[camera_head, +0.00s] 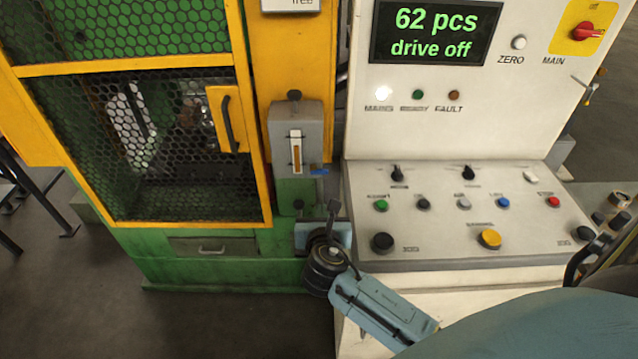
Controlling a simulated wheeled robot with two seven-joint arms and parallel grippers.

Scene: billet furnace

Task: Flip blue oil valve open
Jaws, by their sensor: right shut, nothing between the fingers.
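The blue oil valve (320,171) is a small blue lever at the lower right of the grey oiler box (312,135), which has a sight glass (296,152) with amber oil. The lever looks roughly level and points right. My right gripper (333,206) is shut and empty. In the picture it is just below the valve, with a visible gap between fingers and lever. Its depth from the valve is hard to tell. My right arm comes in from the lower right. My left gripper is not in view.
A white control console (455,255) with buttons and knobs stands close on the right, below a display panel (435,32) reading "62 pcs drive off". A yellow-framed mesh guard door (165,130) with a black handle is on the left. The floor at the lower left is clear.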

